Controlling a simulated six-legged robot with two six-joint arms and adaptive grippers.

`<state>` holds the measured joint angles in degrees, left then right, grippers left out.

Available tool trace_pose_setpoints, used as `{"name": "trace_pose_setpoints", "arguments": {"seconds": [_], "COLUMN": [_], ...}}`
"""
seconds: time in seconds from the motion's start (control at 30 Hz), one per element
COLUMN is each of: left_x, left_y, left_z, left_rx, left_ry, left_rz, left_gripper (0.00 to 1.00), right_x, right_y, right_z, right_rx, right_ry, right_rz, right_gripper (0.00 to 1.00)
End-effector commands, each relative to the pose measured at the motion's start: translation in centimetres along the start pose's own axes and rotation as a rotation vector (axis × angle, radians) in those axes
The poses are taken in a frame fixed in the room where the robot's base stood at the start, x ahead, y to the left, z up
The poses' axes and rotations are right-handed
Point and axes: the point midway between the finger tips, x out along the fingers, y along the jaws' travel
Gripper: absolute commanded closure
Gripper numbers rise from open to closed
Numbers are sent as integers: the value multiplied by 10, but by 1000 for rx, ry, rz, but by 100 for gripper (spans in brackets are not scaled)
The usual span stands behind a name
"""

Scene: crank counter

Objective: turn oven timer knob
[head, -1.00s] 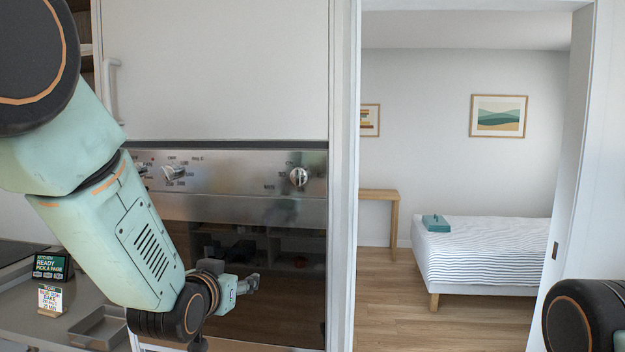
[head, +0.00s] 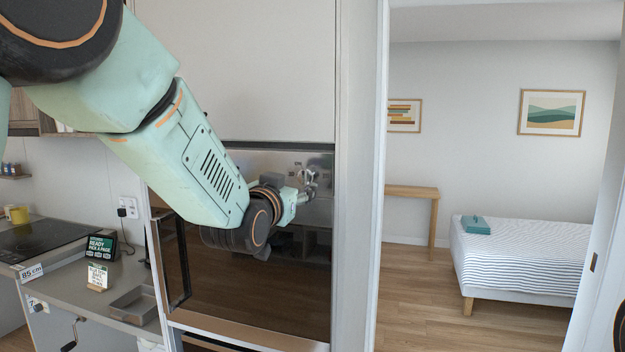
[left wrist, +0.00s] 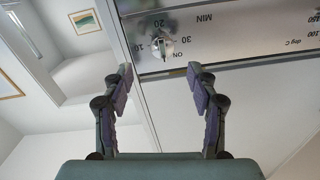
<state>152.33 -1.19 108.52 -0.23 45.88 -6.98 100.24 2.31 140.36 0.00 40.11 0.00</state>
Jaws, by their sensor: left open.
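The oven timer knob (left wrist: 163,47) is a silver knob on the steel panel, marked 10, 20, 30, MIN and ON. It shows in the upper middle of the left wrist view, where the lettering is upside down. My left gripper (left wrist: 160,76) is open and empty, its two fingers apart and the knob framed beyond the tips. I see no contact. In the head view my left gripper (head: 310,180) is in front of the right end of the oven's control panel (head: 240,162), and the knob cannot be made out clearly there. My right gripper is out of view.
The dark oven door (head: 250,290) is below the panel. A counter at left holds a grey tray (head: 135,304), small signs (head: 98,275) and a hob (head: 40,238). A doorway at right opens on a bed (head: 520,255) and a wooden side table (head: 412,192).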

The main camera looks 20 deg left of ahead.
Motion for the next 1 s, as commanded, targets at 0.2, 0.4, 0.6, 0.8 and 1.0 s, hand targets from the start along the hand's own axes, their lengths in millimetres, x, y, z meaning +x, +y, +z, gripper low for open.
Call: {"name": "trace_pose_setpoints", "arguments": {"seconds": [0.2, 0.4, 0.6, 0.8, 1.0], "left_x": [14, 43, 66, 77, 78], "left_y": [-5, -7, -6, -4, -2], "left_z": [-2, -3, -3, -2, -2], "left_rx": [14, 14, 14, 14, 14], "left_ry": [6, 6, 6, 6, 6], "left_rz": [-1, -2, -1, -1, 0], "left_gripper": [41, 41, 41, 41, 41], "right_x": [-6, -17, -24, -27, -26], "right_y": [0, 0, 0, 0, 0], "right_z": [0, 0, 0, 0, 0], "right_rx": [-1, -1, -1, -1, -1], "right_ry": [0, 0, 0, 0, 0], "right_rz": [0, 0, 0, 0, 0], "right_gripper": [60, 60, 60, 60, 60]}}
